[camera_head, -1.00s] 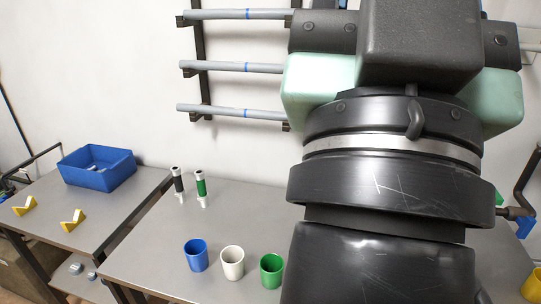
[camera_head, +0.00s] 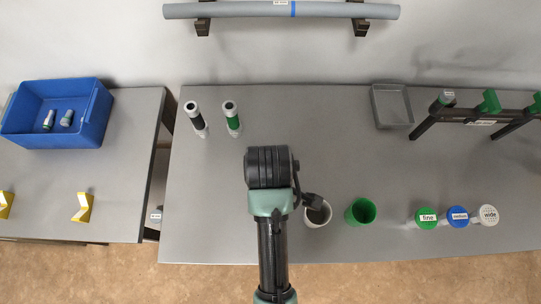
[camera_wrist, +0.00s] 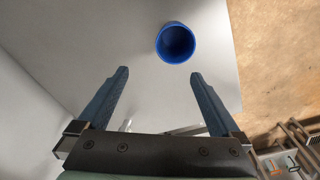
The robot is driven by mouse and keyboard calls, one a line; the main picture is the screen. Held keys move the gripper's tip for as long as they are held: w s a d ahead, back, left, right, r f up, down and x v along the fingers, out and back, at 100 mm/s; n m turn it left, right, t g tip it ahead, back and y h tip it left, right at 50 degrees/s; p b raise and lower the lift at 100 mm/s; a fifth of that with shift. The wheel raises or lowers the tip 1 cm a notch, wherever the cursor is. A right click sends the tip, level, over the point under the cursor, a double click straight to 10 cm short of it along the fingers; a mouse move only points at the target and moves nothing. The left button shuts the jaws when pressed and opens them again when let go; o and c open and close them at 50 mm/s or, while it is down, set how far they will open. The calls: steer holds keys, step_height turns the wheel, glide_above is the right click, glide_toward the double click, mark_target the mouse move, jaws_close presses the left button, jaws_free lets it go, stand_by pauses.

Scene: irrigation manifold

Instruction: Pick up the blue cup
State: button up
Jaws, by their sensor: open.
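The blue cup (camera_wrist: 177,44) stands upright on the grey bench, its open mouth facing the wrist camera. In the wrist view it lies beyond my fingertips, a little right of the middle of the gap. My gripper (camera_wrist: 159,73) is open, with nothing between its two fingers.
A white cup (camera_head: 318,215), partly covered by my arm, and a green cup (camera_head: 360,212) stand to the right. Labelled round caps, including a green one (camera_head: 427,218), lie farther right. Two capped tubes stand behind. A blue bin (camera_head: 62,112) is on the left table.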

steer(key=shift+g, duration=0.4)
steer(key=f, duration=0.2)
steer(key=s+f, duration=0.1)
steer(key=f, duration=0.2)
steer(key=s+f, duration=0.1)
steer(key=f, duration=0.2)
steer(key=shift+s+d, duration=0.2)
steer(key=shift+d, duration=0.15)
steer(key=shift+f+p, duration=0.3)
steer(key=shift+f, duration=2.55)
steer(key=c, duration=1.2)
